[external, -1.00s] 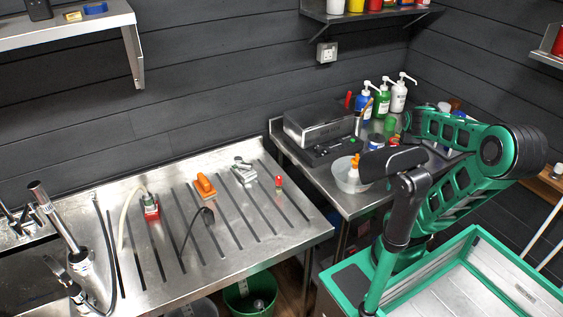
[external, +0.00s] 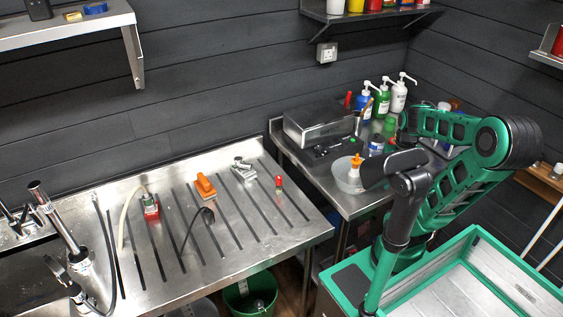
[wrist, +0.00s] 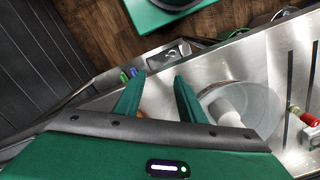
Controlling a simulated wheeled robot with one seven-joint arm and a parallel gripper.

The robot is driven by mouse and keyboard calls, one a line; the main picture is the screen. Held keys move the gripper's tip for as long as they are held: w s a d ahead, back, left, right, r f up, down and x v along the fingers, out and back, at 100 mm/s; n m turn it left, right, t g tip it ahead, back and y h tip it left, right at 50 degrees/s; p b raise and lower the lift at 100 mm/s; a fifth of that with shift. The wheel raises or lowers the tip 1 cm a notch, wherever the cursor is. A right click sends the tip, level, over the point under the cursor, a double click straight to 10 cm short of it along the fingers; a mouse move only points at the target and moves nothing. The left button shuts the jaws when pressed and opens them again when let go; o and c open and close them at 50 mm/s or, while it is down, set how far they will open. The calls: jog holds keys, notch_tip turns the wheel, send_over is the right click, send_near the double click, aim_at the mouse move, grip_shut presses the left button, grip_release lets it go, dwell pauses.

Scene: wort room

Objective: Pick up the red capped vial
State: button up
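A small red-topped vial (external: 279,184) stands on the ribbed steel drainboard (external: 230,237), near its right side. In the wrist view a small red object (wrist: 308,119) shows at the right edge; I cannot tell for sure that it is the same vial. My gripper (wrist: 158,90) is open and empty, its two green fingers apart. It hangs over the steel counter, beside a clear bowl (wrist: 262,100), and well away from the vial. In the external view my arm hides the fingers.
An orange-handled brush (external: 205,187), a red-based item (external: 151,207) and a metal fitting (external: 243,171) lie left of the vial. Pump bottles (external: 382,99) and a grey metal box (external: 318,127) stand on the right counter. Free steel surrounds the vial.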

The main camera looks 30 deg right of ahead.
dwell(0.4)
jog(key=shift+o, duration=0.8)
